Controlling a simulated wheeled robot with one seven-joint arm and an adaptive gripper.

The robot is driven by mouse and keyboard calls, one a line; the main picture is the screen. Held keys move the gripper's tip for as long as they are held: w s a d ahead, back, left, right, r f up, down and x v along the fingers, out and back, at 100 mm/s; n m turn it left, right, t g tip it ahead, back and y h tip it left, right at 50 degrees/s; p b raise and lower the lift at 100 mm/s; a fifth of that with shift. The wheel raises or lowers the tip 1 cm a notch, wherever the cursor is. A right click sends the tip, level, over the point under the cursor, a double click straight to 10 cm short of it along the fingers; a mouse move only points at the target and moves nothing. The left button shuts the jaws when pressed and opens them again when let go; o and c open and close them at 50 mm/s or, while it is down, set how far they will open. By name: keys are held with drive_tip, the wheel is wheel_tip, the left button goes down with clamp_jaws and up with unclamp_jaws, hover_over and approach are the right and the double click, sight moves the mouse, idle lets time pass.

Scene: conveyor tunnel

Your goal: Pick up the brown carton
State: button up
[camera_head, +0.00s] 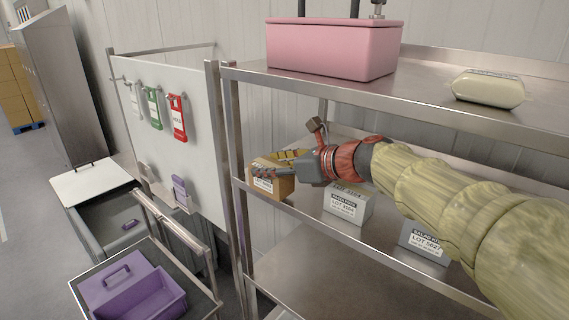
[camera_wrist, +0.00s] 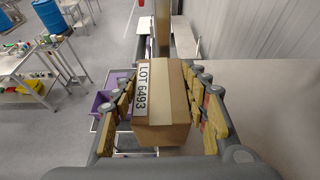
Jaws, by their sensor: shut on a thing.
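The brown carton (camera_head: 268,184) has a white lot label and is at the left end of the middle shelf (camera_head: 395,260) of a steel rack. My gripper (camera_head: 275,172) reaches in from the right and is shut on the carton. In the wrist view the carton (camera_wrist: 162,108) sits between both padded fingers of my gripper (camera_wrist: 160,112), with tape along its top and a label reading LOT 6493. The fingers hide parts of its sides. I cannot tell whether its base touches the shelf.
A grey-white carton (camera_head: 347,205) and another one (camera_head: 424,242) stand on the same shelf to the right, under my arm. The upper shelf holds a pink bin (camera_head: 333,50) and a pale package (camera_head: 488,89). A rack post (camera_head: 226,165) is close left of the carton. A purple bin (camera_head: 139,297) is lower left.

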drive_tip(key=s+a, duration=0.7)
drive_tip(key=s, duration=0.2)
drive_tip(key=shift+s+a+b, duration=0.15)
drive_tip(key=shift+s+b, duration=0.05)
drive_tip(key=shift+b, duration=0.25)
drive_tip(key=o, duration=0.8)
drive_tip(key=shift+f, duration=0.1)
clamp_jaws()
